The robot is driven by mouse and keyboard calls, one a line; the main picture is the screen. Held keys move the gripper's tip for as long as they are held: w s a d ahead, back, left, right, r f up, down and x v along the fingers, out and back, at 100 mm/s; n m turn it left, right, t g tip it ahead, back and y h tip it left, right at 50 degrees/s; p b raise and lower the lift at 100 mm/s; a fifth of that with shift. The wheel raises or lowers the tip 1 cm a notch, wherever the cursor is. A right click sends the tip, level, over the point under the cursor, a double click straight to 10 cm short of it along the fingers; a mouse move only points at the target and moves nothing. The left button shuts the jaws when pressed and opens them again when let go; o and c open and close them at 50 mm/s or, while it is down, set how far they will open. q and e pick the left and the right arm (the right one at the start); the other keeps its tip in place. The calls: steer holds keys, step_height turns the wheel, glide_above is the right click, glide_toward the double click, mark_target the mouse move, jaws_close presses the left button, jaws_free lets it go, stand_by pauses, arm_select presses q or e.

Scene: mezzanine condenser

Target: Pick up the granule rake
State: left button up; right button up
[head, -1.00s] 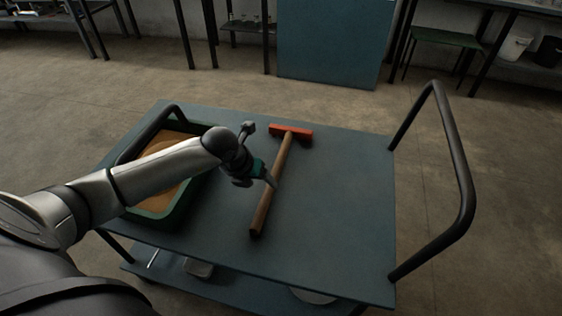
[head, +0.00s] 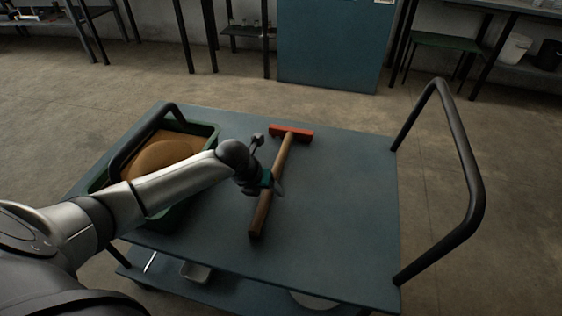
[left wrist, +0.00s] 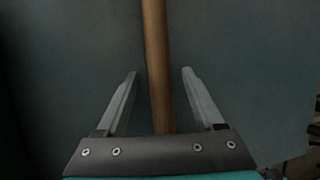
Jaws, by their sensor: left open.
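The granule rake (head: 285,155) lies on the cart top (head: 345,210), with its red head (head: 291,134) at the far end and its wooden handle slanting toward the near side. My left gripper (head: 276,187) is at the middle of the handle in the head view and covers a little of it. In the left wrist view, the open left gripper (left wrist: 158,88) has one finger on each side of the wooden handle (left wrist: 157,60), with gaps on both sides. The rake's head is outside the wrist view. My right gripper is not in view.
A green tray (head: 211,132) with brown material in it stands at the left of the cart, partly behind my left arm. Dark tube handles rise at the cart's left end and right end (head: 474,185). The right part of the cart top is clear.

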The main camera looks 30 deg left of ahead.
arm_select(q)
jaws_close()
stand_by(0.6)
steer(key=shift+w, duration=0.1)
